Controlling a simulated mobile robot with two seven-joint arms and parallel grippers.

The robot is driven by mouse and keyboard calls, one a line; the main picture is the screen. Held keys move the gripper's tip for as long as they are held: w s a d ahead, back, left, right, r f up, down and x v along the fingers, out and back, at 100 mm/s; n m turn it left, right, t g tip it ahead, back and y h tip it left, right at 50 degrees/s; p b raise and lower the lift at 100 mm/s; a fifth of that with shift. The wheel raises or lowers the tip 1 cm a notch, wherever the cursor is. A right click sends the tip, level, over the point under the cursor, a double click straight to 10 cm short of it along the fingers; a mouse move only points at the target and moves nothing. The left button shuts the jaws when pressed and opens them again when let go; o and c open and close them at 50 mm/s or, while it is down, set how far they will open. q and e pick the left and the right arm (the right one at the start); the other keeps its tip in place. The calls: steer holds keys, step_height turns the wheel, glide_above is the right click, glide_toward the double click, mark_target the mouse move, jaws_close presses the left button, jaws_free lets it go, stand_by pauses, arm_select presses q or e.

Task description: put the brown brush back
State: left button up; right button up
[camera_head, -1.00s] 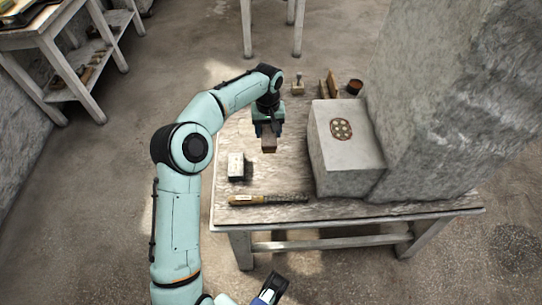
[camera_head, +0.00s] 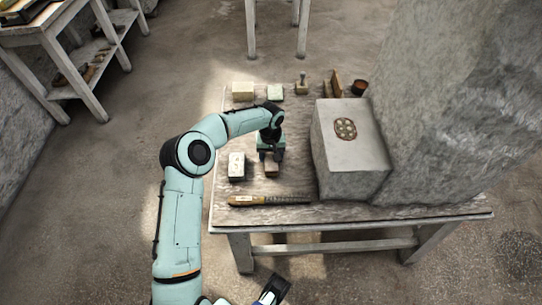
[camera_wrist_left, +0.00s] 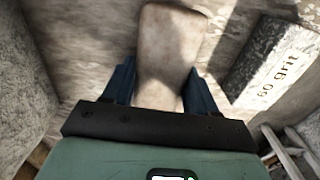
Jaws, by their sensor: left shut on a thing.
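My left gripper (camera_head: 271,156) is shut on a brown block-shaped thing, which fits the brown brush (camera_head: 271,170); no bristles can be made out. It is low over the worktable, between the whitish block and the large plaster block. I cannot tell whether it touches the tabletop. In the left wrist view the brush (camera_wrist_left: 170,55) is a plain brownish block between the blue fingers of the left gripper (camera_wrist_left: 155,90). What seems to be my right gripper (camera_head: 271,290) shows only in part at the bottom edge of the head view.
A wooden-handled file (camera_head: 268,200) lies along the front edge. A plaster block (camera_head: 345,165) stands right. Small blocks (camera_head: 243,91) and a pot (camera_head: 361,87) line the back.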

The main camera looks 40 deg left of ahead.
mark_target(271, 154)
arm_select(q)
steer(key=o, duration=1.2)
steer(key=shift+f, duration=0.1)
step_height(271, 154, up, 12)
steer(key=shift+r+p, duration=0.1)
steer(key=shift+p, duration=1)
arm_select(e)
steer(key=shift+g, duration=0.6)
steer(key=s+r, duration=0.1)
steer(key=s+a+r, duration=0.1)
steer(key=s, duration=0.1)
steer(key=shift+s+a+r, duration=0.1)
steer(key=shift+a+r, duration=0.1)
steer(key=shift+r, duration=0.15)
